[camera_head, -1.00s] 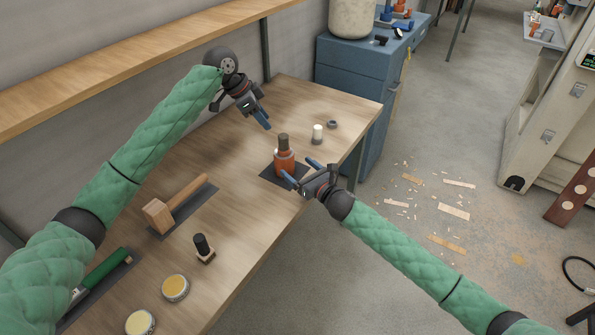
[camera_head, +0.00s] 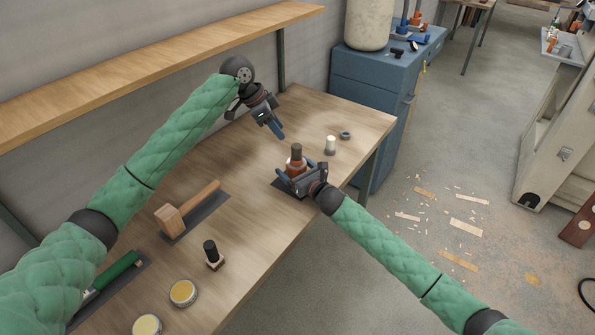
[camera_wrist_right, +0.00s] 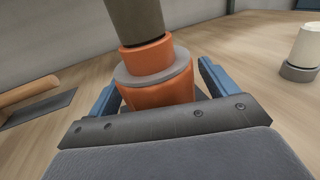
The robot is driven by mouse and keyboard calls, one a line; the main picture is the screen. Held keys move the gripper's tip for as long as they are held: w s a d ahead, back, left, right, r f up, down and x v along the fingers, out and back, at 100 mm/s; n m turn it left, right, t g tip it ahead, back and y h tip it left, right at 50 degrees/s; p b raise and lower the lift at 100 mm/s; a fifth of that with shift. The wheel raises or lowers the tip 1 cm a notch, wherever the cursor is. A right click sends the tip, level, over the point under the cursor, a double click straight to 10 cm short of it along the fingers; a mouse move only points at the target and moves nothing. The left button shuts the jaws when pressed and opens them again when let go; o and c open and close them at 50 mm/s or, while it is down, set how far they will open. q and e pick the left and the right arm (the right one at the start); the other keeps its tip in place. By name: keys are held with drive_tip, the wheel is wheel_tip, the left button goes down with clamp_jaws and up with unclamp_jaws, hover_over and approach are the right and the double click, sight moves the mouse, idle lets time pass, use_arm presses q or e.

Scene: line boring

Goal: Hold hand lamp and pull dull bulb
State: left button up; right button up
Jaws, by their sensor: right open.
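The hand lamp (camera_head: 294,166) stands upright on a dark mat (camera_head: 277,184) near the table's right part. It has an orange body with a grey collar (camera_wrist_right: 152,77). The dull bulb (camera_head: 296,151), a dark grey-brown cylinder, sits on its top and runs out of the top of the right wrist view (camera_wrist_right: 135,18). My right gripper (camera_head: 300,173) is open, with its blue fingers on either side of the orange body (camera_wrist_right: 158,93). I cannot tell whether they touch it. My left gripper (camera_head: 277,131) hangs above and behind the lamp, apart from it; its finger gap is not clear.
A pale bulb (camera_head: 331,143) in a grey base and a dark ring (camera_head: 345,135) stand behind the lamp to the right. A mallet (camera_head: 182,212), a dark-handled stamp-like piece (camera_head: 212,252) and yellow tins (camera_head: 183,293) lie nearer. A shelf (camera_head: 150,70) runs along the wall.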

drive_tip(key=c, duration=1.4)
drive_tip(key=o, duration=0.5)
drive_tip(key=shift+c, duration=1.4)
